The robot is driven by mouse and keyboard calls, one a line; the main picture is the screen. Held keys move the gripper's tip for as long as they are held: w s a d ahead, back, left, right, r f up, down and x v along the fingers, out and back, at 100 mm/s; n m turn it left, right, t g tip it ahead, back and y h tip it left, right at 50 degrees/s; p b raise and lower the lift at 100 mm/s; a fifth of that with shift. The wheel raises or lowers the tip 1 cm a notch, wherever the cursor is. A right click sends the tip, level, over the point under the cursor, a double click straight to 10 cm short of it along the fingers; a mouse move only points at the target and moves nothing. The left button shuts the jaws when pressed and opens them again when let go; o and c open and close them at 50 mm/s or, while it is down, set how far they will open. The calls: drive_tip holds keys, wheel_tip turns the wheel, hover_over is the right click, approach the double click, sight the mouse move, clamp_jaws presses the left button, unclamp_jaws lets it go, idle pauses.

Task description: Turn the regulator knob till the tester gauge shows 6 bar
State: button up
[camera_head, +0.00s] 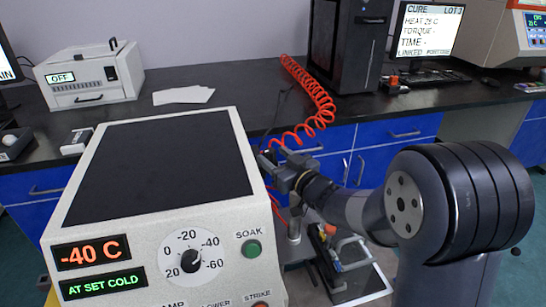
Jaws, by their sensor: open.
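My gripper (270,155) is open, just off the right rear edge of the large pale box with the black top. Its fingertips are small and partly lost against the dark background and the box, so I cannot tell if anything is between them. I cannot make out a regulator knob or a gauge reading in bar. A red coiled air hose (318,98) runs from the back of the bench down to the area by my gripper. Red tubing shows again below the gripper.
The pale box (165,235) fills the front left, with "-40 C" and "AT SET COLD" displays, a dial (191,260) and a green SOAK button (252,249). Behind stand a black bench (240,100) and blue cabinets. A low stand with red and yellow parts (328,235) is below my arm.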

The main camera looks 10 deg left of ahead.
drive_tip(key=shift+w+a, duration=0.45)
drive_tip(key=shift+a, duration=0.05)
drive_tip(key=shift+c, duration=0.4)
drive_tip(key=c, duration=0.9)
drive_tip(key=shift+f+b, duration=0.1)
drive_tip(key=shift+b, duration=0.3)
